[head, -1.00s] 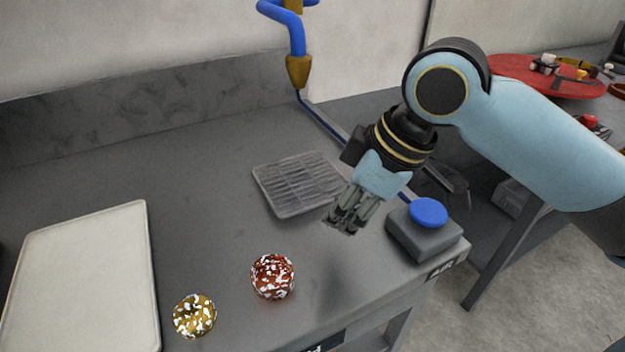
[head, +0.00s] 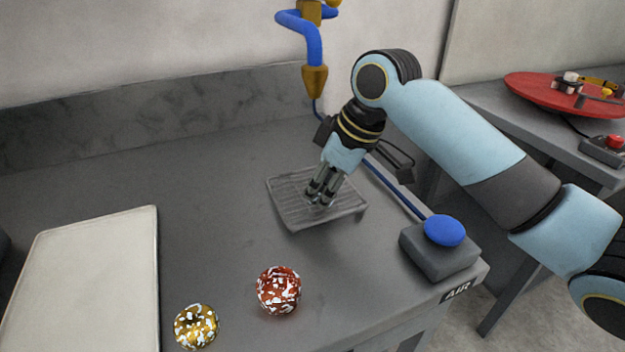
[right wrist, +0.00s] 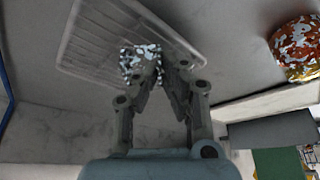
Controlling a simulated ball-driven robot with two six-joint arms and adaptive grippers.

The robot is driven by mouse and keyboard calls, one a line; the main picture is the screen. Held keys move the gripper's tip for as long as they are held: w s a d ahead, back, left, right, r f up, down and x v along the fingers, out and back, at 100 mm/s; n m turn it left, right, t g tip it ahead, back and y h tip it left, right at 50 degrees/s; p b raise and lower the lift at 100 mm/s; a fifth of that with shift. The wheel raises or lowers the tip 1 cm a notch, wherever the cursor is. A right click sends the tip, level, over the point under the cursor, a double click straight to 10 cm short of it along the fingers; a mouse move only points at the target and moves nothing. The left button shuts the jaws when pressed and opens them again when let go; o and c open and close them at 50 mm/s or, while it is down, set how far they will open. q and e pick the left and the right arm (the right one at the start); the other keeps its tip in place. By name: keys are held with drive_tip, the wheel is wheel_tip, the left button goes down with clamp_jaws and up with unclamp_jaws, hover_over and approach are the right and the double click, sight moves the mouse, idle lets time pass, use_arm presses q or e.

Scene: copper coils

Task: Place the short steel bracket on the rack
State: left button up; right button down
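A small speckled white-and-grey piece (right wrist: 139,62), which looks like the short steel bracket, shows in the right wrist view over the grey ribbed rack (right wrist: 92,57). My left-hand finger in that view partly covers it. I cannot tell whether it rests flat on the ribs. In the head view the rack (head: 290,215) lies on the grey bench, and my right gripper (head: 318,200) points down over its middle. In the right wrist view my right gripper (right wrist: 167,68) has a narrow gap between its fingertips, with the piece mostly to one side. My left gripper is out of view.
A red speckled coil (head: 279,290) and a yellow one (head: 197,325) lie in front on the bench. A pale tray (head: 90,280) is at left. A grey box with a blue button (head: 445,231) stands right of the rack. A blue hose (head: 314,45) hangs behind.

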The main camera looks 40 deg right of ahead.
drive_tip(key=w, duration=0.4)
drive_tip(key=shift+d, duration=0.4)
drive_tip(key=shift+s+f, duration=0.1)
drive_tip(key=shift+f, duration=0.2)
drive_tip(key=shift+s, duration=0.1)
drive_tip(key=c, duration=2)
unclamp_jaws()
drive_tip(key=o, duration=0.5)
drive_tip(key=p+v, duration=0.1)
drive_tip(key=v, duration=1.1)
drive_tip(key=shift+p, duration=0.3)
